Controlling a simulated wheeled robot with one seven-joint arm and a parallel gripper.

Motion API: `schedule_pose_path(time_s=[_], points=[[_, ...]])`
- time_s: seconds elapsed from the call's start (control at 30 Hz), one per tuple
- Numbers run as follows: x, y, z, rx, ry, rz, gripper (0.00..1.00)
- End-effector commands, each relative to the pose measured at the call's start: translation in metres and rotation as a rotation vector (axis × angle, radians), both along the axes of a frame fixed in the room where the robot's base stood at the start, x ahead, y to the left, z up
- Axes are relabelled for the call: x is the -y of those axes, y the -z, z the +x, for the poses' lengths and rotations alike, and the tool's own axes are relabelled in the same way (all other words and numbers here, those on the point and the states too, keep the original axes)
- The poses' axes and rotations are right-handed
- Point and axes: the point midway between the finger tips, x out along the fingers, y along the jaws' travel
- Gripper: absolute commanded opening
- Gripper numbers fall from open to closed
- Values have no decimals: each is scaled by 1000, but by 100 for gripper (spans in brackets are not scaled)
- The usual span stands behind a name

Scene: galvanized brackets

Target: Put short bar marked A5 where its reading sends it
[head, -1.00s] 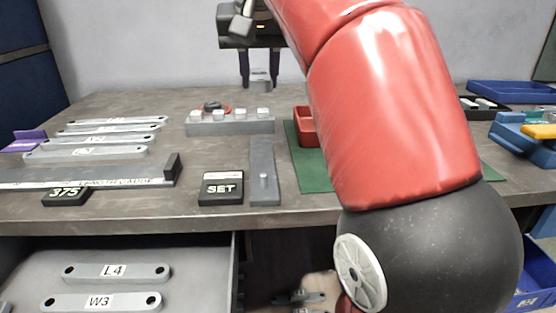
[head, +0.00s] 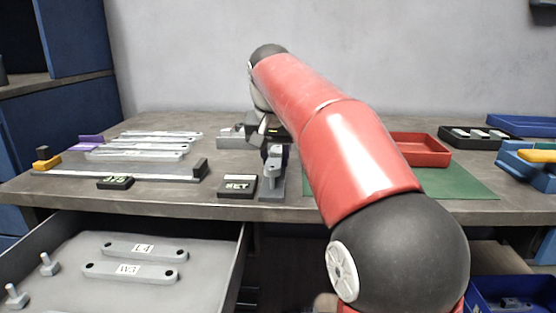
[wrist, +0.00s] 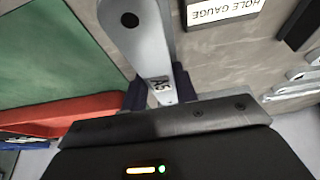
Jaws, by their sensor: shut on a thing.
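The short bar marked A5 (wrist: 146,42) is a light grey bar with a dark hole near its far end. It also shows in the head view (head: 274,160), pointing toward me. My gripper (wrist: 159,94) is shut on it, a dark finger on each side of the label. In the head view my gripper (head: 272,147) is low over the grey plate with a peg (head: 271,190). I cannot tell whether the bar touches the peg. A dark block labelled HOLE GAUGE (wrist: 224,11) is beside the bar in the wrist view.
A SET box (head: 237,186) and a 375 display (head: 115,183) stand left of the plate. Several bars (head: 150,145) lie behind the length gauge (head: 120,174). Right are a green mat (head: 455,184) and red tray (head: 420,148). An open drawer (head: 215,262) holds bars L4 and W3.

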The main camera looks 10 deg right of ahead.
Motion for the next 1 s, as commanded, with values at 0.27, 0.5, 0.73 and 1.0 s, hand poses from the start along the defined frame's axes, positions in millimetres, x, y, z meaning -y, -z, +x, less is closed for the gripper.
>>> schedule_pose_path(time_s=[0.27, 0.5, 0.73, 1.0], points=[[0, 4, 0, 1, 0, 0, 0], [0, 3, 0, 0, 0, 0, 51], [0, 3, 0, 0, 0, 0, 51], [-5, -30, -11, 4, -2, 0, 51]])
